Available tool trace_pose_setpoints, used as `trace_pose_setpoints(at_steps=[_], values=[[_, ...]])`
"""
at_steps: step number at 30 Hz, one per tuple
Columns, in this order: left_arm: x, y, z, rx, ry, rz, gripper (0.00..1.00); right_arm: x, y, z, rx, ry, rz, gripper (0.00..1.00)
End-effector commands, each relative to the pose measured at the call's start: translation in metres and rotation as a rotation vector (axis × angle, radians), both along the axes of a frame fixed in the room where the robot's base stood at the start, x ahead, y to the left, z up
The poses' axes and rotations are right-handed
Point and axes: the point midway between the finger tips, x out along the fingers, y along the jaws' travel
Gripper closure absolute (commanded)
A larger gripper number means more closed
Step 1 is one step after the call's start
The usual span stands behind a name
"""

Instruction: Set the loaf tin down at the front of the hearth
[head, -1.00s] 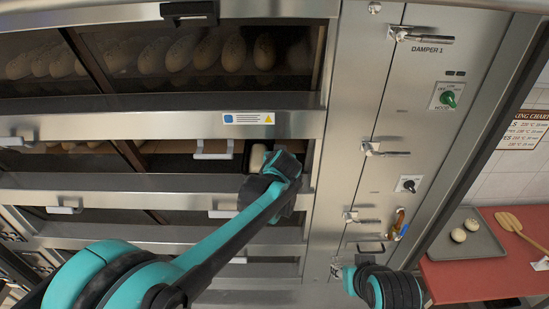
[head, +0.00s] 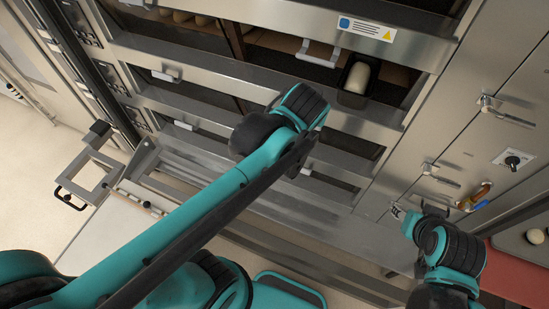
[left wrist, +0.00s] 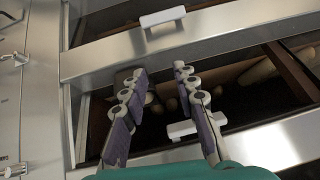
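The loaf tin (head: 349,101), dark with a pale loaf (head: 358,78) in it, stands at the front right of the open deck's hearth (head: 397,84) in the head view. It looks upright and apart from my gripper. My left gripper (left wrist: 158,70) is open in the left wrist view, with nothing held between its fingers. In the head view its arm ends left of and below the tin, and the fingers are hidden behind the wrist. My right gripper (head: 402,214) is low at the right by the oven's side panel. Its fingers are too small to judge.
A white handle (head: 318,53) is left of the tin, and a metal sill (head: 390,112) runs below the opening. A label (head: 366,29) is above. Damper levers (head: 505,110) stick out at the right. Open floor (head: 40,190) lies at the left.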

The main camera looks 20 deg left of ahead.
Motion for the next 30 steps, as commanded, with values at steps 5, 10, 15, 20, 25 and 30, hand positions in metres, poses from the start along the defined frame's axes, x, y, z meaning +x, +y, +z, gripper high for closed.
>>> trace_pose_setpoints(at_steps=[5,10,15,20,25,30], values=[[-0.089,0.04,-0.041,-0.05,0.088,0.001,0.71,0.0,0.0,0.0,0.0,0.0,0.0,0.6],[-0.134,0.047,-0.069,-0.086,0.125,-0.016,0.71,0.0,0.0,0.0,0.0,0.0,0.0,0.6],[-0.146,0.048,-0.077,-0.097,0.136,-0.026,0.71,0.0,0.0,0.0,0.0,0.0,0.0,0.6],[-0.146,0.047,-0.077,-0.097,0.136,-0.026,0.71,0.0,0.0,0.0,0.0,0.0,0.0,0.6],[-0.146,0.047,-0.081,-0.097,0.135,-0.026,0.71,0.0,0.0,-0.004,0.0,0.0,0.0,0.6],[-0.146,0.047,-0.108,-0.097,0.135,-0.026,0.71,0.0,0.0,-0.032,0.0,0.0,0.0,0.6]])
